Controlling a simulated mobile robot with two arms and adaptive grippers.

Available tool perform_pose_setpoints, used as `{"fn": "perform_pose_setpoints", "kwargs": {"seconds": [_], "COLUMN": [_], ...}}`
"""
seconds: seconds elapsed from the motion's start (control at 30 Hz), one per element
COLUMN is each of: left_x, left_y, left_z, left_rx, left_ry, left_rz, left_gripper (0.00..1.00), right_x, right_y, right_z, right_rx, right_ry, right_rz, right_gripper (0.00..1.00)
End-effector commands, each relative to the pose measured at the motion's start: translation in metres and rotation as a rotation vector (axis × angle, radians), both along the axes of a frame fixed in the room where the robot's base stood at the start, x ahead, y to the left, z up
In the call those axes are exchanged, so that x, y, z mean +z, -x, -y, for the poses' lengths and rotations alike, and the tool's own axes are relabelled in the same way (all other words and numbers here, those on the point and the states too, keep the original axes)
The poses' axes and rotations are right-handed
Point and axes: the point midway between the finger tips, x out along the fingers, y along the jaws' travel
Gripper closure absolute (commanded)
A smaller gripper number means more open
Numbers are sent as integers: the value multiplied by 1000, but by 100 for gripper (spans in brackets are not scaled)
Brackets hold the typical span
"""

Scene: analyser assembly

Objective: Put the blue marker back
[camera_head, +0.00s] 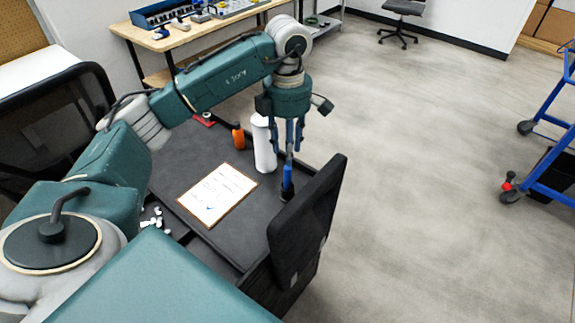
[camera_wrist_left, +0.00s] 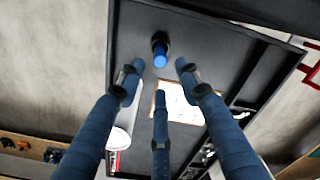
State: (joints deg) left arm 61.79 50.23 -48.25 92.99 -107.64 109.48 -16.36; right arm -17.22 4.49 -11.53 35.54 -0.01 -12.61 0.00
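The blue marker (camera_head: 287,177) stands upright in a small black holder (camera_head: 286,193) on the dark desk top (camera_head: 190,160), close to the desk's right edge. In the left wrist view the blue marker (camera_wrist_left: 160,58) shows end-on, beyond and between the fingertips. My left gripper (camera_head: 290,152) hangs fingers-down just above it. Its three fingers are spread open, and the left wrist view shows nothing between the fingertips (camera_wrist_left: 159,78). Whether any finger touches the marker I cannot tell. My right gripper is out of view.
A clipboard with paper (camera_head: 217,194) lies left of the marker. A white cylinder (camera_head: 264,148) and an orange bottle (camera_head: 238,137) stand behind. Small white pieces (camera_head: 152,221) lie at the left.

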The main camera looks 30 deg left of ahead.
Motion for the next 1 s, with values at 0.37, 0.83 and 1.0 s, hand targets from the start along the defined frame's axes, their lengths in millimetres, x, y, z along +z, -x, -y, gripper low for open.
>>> {"fn": "perform_pose_setpoints", "kwargs": {"seconds": [0.37,0.83,1.0], "left_x": [42,43,57], "left_y": [0,0,0], "left_z": [0,0,0], "left_rx": [1,1,1], "left_ry": [1,1,1], "left_rz": [-1,-1,0], "left_gripper": [65,65,65], "right_x": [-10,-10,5], "right_y": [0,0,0], "right_z": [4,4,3], "right_rx": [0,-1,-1], "right_ry": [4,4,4], "right_rz": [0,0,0], "right_gripper": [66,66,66]}}
